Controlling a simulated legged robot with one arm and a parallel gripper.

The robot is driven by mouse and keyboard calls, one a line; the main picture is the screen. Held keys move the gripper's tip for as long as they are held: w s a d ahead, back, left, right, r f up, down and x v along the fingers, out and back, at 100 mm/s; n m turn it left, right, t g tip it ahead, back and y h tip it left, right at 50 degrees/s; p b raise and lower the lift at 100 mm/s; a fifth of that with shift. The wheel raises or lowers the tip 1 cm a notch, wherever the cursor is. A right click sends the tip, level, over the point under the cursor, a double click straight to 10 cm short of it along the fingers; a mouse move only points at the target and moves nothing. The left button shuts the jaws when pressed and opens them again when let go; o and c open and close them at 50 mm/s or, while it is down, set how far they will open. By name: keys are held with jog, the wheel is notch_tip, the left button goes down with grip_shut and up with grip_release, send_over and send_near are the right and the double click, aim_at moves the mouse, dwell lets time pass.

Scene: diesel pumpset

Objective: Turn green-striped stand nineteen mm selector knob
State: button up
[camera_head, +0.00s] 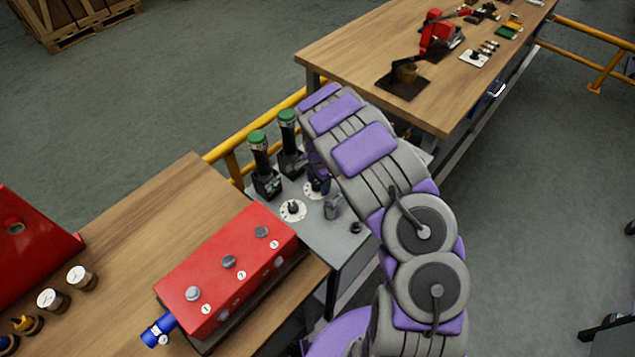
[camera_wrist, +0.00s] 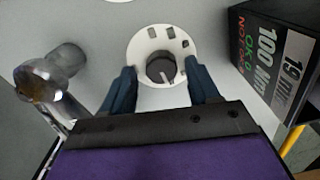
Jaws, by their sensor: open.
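The selector knob (camera_wrist: 161,68) is a small dark round knob with a pale pointer line, on a white dial (camera_wrist: 148,40) with dark marks. A black block (camera_wrist: 275,55) labelled 19 mm and 100 Nm stands to its right in the wrist view. My gripper (camera_wrist: 163,78) is open, its two blue fingers either side of the knob in the picture; I cannot tell whether they touch it. In the head view my gripper (camera_head: 317,172) is over the right white dial (camera_head: 317,190) on the grey stand (camera_head: 325,235), and my arm partly hides the stand.
Two black tools with green tops (camera_head: 258,150) (camera_head: 287,130) stand upright behind the dials. Another dial (camera_head: 293,210) is to the left. A shiny metal fitting (camera_wrist: 45,80) is left of my fingers. A red box (camera_head: 225,270) lies on the near wooden table.

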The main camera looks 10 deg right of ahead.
jog(key=shift+a, duration=0.1)
jog(key=shift+c, duration=1.1)
jog(key=shift+a, duration=0.6)
jog(key=c, duration=0.4)
jog(key=shift+d, duration=0.2)
jog(key=c, duration=0.4)
jog(key=shift+w, duration=0.1)
